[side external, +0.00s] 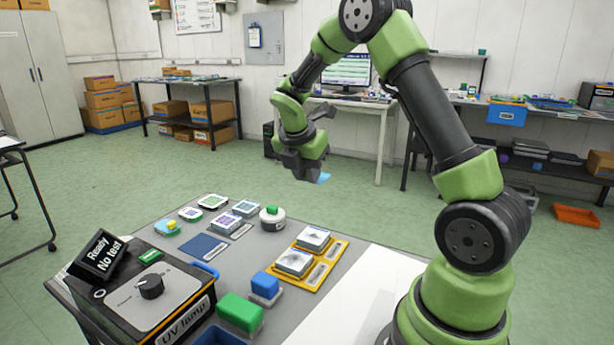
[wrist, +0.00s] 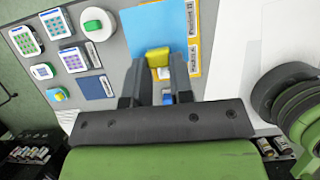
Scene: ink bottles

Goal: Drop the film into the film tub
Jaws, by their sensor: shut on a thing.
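My gripper (side external: 308,172) is above and beyond the far side of the table in the side view. In the wrist view its fingers (wrist: 158,62) are shut on a yellow tab (wrist: 158,56) of a light blue film (wrist: 155,28). The film reaches beyond the fingertips and hides part of the table. In the side view only a small light blue piece of the film (side external: 324,178) shows under my gripper. A dark blue open tub (side external: 216,338), perhaps the film tub, is cut off at the bottom edge of the side view.
A yellow tray (side external: 323,268) holds two white-topped pieces on the table. A UV lamp box (side external: 150,290) stands front left, with a green block (side external: 240,312) and blue block (side external: 265,285) to its right. Several small chips and a round pot (side external: 272,217) stand farther back.

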